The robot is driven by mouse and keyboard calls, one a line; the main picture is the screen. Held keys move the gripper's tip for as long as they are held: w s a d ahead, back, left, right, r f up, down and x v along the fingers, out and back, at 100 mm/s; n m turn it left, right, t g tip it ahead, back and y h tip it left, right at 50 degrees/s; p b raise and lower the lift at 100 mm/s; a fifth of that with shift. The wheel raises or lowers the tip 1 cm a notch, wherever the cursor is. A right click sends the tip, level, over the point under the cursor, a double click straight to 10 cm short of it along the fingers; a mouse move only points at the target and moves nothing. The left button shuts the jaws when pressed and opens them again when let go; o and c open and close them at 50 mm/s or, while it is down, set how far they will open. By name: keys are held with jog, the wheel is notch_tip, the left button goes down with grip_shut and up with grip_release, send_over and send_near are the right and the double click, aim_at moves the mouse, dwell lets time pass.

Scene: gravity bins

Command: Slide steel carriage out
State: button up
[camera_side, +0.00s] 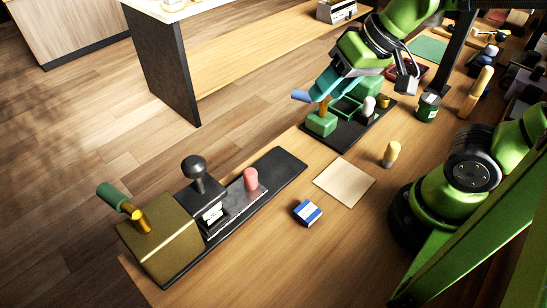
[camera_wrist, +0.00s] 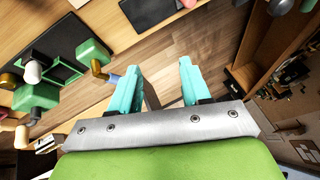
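A grey steel carriage (camera_side: 230,203) with an upright pink peg (camera_side: 251,179) sits on a long dark base plate (camera_side: 283,168) at the lower left. Its left end meets a brass-coloured block (camera_side: 160,240), beside a black ball knob (camera_side: 194,167) on a post. A green-handled lever (camera_side: 113,196) rises from the block. My gripper (camera_side: 322,84) is well away, up and right of the carriage, above the green fixture. In the wrist view my gripper (camera_wrist: 160,86) has its teal fingers apart with nothing between them.
A green fixture (camera_side: 320,122) with a blue-tipped lever (camera_side: 301,95) is close beneath my gripper. A beige square (camera_side: 345,181), a blue-and-white block (camera_side: 308,212) and a yellow-topped peg (camera_side: 391,153) lie right of the base plate. Bare tabletop surrounds them.

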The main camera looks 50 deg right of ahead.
aim_at(250, 171)
jog(key=shift+o, duration=0.7)
jog(key=w+a+f+n+g+h, duration=0.1)
jog(key=w+a+f+n+g, duration=0.1)
jog(key=w+a, duration=0.2)
jog(key=w+a+f+n+g+h, duration=0.1)
jog(key=w+a+f+n+g, duration=0.1)
jog(key=a, duration=0.7)
jog(key=shift+w+f+n+g, duration=0.3)
jog(key=shift+w+n+g, duration=0.2)
jog(key=shift+w+n, duration=0.35)
jog(key=shift+h, duration=0.3)
jog(key=f, duration=1)
jog(key=w+f, duration=0.1)
jog(key=f, duration=0.5)
jog(key=shift+r, duration=0.1)
grip_shut()
